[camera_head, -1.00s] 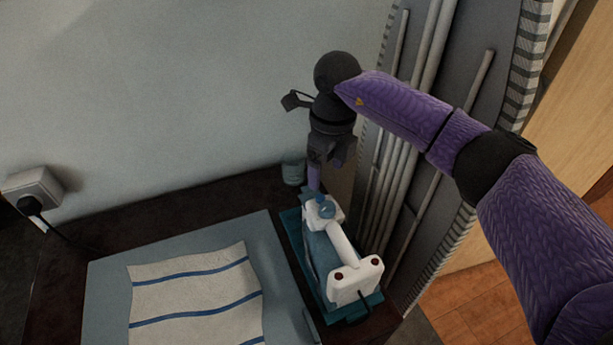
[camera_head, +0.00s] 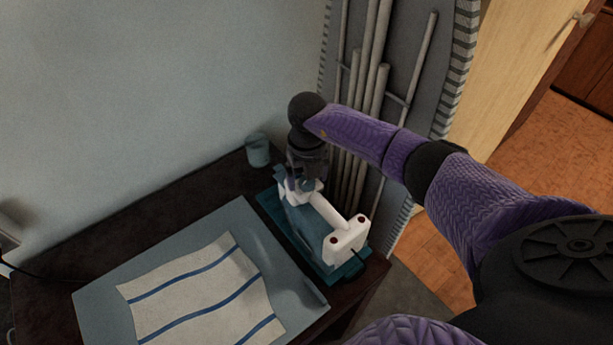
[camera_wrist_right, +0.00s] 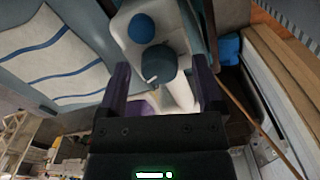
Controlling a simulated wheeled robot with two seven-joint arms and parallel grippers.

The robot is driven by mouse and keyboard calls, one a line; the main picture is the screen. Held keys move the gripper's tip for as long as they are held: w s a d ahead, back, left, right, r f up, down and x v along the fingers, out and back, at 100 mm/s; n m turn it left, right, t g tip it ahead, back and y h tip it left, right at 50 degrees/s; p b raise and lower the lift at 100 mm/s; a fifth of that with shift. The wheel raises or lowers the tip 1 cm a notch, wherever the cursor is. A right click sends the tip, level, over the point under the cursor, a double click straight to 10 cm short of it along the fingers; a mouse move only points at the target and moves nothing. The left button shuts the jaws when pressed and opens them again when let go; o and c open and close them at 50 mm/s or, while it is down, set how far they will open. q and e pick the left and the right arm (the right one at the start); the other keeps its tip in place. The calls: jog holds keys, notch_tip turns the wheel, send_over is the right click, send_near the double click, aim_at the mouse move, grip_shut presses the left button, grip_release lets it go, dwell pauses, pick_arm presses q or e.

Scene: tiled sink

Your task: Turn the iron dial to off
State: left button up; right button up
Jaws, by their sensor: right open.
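A white and blue iron (camera_head: 322,222) stands on a teal rest (camera_head: 272,208) on the dark table. Its round blue dial (camera_wrist_right: 157,66), with a white pointer mark, shows in the right wrist view, near a blue button (camera_wrist_right: 141,27) on the white body. My right gripper (camera_wrist_right: 160,85) is open, with one finger on each side of the dial. I cannot tell whether the fingers touch it. In the head view the right gripper (camera_head: 303,182) points down over the iron's front end and partly hides it. My left gripper is not in view.
A blue board (camera_head: 297,275) with a striped cloth (camera_head: 205,292) lies left of the iron. A small cup (camera_head: 258,150) stands behind it near the wall. A tall ironing board (camera_head: 415,60) leans close behind the right arm.

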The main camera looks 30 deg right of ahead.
grip_shut()
dwell(0.4)
jog(key=n, duration=0.3)
jog(key=shift+n+b, duration=0.7)
jog(key=shift+n, duration=1.5)
jog(key=shift+r, duration=0.1)
grip_release()
